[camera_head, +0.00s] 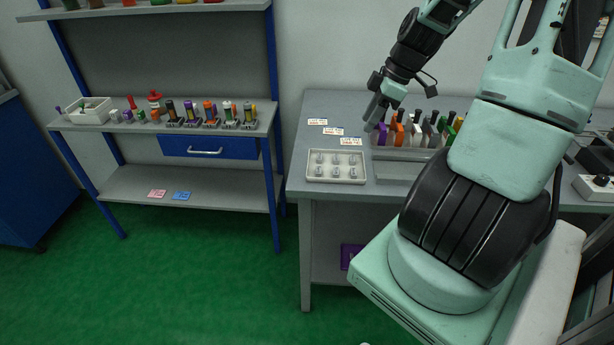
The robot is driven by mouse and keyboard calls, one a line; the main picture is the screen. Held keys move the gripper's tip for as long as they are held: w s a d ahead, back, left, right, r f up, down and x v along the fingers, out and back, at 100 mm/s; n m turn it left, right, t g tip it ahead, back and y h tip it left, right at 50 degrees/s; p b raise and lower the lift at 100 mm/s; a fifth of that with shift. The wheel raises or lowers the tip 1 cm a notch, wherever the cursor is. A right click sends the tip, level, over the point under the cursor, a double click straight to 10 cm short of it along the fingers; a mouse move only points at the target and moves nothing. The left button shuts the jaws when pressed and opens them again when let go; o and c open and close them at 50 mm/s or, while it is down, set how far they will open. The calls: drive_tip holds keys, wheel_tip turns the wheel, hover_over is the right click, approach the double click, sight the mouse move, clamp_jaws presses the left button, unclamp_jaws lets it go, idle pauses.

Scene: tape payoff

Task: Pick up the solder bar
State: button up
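I cannot single out a solder bar by its look in this view. A white tray (336,181) at the front left of the grey workbench (335,107) holds several small grey pieces (336,159) in two rows. My gripper (376,110) points down over the bench, behind and to the right of the tray, beside a row of coloured handled items (399,135). It is small and seen from the side, so whether its fingers are open or shut does not show. My arm hides much of the bench's right part.
Small printed cards (333,131) lie on the bench behind the tray. A blue-framed shelf unit (150,125) at left carries a white bin (90,119), coloured bottles and spools. A purple item (350,256) sits below the bench. The green floor (180,285) is clear.

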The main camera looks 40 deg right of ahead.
drive_tip(key=d, duration=0.1)
approach(334, 175)
drive_tip(key=shift+f, duration=0.55)
drive_tip(key=shift+p+x, duration=0.35)
drive_tip(key=shift+x, duration=2.35)
drive_tip(key=shift+w, duration=0.1)
drive_tip(key=shift+r, duration=0.1)
drive_tip(key=shift+c, duration=0.4)
drive_tip(key=shift+t, duration=0.3)
drive_tip(key=c, duration=0.6)
